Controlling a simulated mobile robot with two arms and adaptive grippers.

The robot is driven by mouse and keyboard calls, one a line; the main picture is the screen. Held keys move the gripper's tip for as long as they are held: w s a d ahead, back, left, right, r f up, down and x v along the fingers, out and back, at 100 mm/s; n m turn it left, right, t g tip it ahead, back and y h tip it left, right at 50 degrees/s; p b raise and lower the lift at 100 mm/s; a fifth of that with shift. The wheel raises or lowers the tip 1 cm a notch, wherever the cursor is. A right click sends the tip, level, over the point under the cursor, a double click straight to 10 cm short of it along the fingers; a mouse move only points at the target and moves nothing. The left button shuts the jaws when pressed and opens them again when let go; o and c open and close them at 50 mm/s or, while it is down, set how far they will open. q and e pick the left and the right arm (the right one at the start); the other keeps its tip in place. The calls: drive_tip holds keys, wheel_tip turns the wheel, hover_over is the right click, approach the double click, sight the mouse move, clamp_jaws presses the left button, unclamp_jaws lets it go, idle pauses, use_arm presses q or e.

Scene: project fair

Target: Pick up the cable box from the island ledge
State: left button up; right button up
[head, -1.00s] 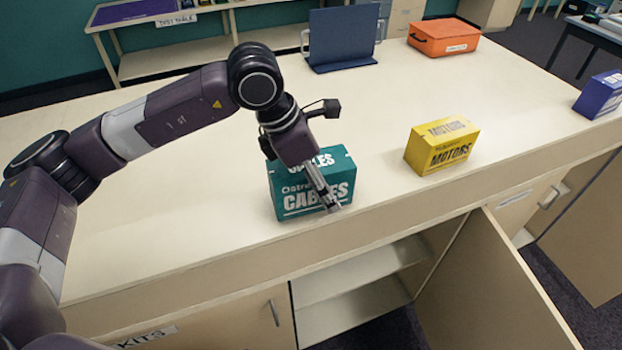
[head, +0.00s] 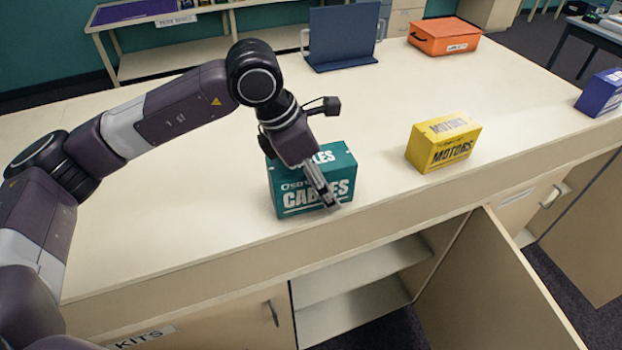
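The teal cable box (head: 290,198), marked "CABLES", stands upright on the island top (head: 210,250) near its front edge. My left gripper (head: 333,205) reaches down over the box, with its fingers in front of the box's lettered front face. The gripper hides part of the box's top and front. I cannot tell whether the fingers touch the box or how far apart they are. My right gripper is not in view.
A yellow motors box (head: 440,148) stands to the right of the cable box. A blue box (head: 600,95) is at the far right. An orange case (head: 443,37) and a dark blue stand (head: 343,40) are at the back. A cabinet door (head: 500,275) hangs open below.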

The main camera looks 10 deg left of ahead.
use_arm(q)
drive_tip(key=c, duration=1.6)
drive_tip(key=shift+r, duration=0.1)
